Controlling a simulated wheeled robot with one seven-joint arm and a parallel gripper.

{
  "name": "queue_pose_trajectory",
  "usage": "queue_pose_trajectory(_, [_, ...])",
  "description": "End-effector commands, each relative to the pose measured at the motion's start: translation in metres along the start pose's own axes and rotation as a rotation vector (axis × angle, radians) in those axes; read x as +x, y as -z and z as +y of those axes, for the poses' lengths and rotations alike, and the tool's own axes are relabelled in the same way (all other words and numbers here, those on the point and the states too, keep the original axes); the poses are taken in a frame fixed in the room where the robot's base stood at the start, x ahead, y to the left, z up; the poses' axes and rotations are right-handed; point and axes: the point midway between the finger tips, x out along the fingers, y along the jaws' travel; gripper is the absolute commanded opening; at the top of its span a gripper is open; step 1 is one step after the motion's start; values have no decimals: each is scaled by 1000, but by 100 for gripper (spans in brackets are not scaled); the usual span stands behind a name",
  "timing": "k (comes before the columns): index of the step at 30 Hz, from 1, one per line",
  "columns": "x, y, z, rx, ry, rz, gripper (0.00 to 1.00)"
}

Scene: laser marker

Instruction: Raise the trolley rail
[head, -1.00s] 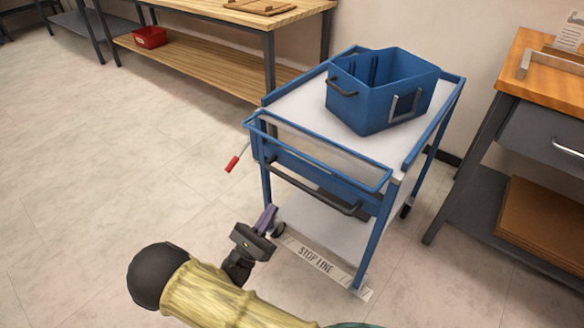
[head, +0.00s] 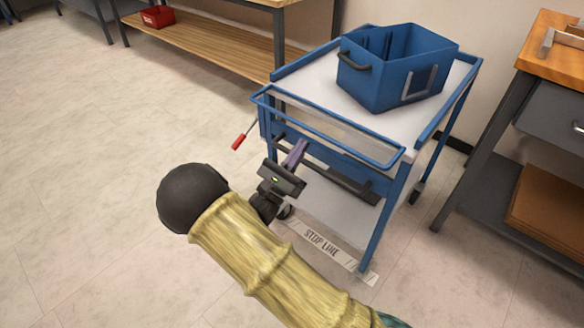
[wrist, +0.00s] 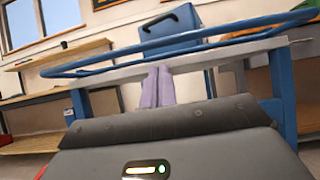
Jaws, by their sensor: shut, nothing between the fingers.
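The trolley rail (head: 330,136) is a blue U-shaped bar at the near end of the blue and white trolley (head: 300,110). It juts out from that end, roughly level, close to the top's height. My gripper (head: 297,152) is shut and empty, its purple fingers pointing up just below the rail's near bar in the head view. In the wrist view, the fingertips (wrist: 157,68) show just under the rail (wrist: 52,70), with the trolley behind. I cannot tell whether they touch the bar.
A blue open bin (head: 385,85) stands on the trolley top. A red-handled lever (head: 239,140) sticks out at the trolley's left. A floor strip reading STOP LINE (head: 322,243) lies beneath. Workbenches stand behind and to the right (head: 555,60). The floor at left is clear.

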Motion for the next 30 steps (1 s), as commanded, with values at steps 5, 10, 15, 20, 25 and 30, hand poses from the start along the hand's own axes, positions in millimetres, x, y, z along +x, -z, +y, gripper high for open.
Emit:
queue_pose_trajectory(5, [11,-11,0,0,2,0,0])
queue_pose_trajectory(10, [14,-14,0,0,0,0,0])
queue_pose_trajectory(15, [14,-14,0,0,-1,0,0])
queue_pose_trajectory(20, [14,-15,0,0,-1,1,0])
queue_pose_trajectory(25, [14,-19,1,2,-3,14,0])
queue_pose_trajectory(30, [14,-23,2,3,-6,39,0])
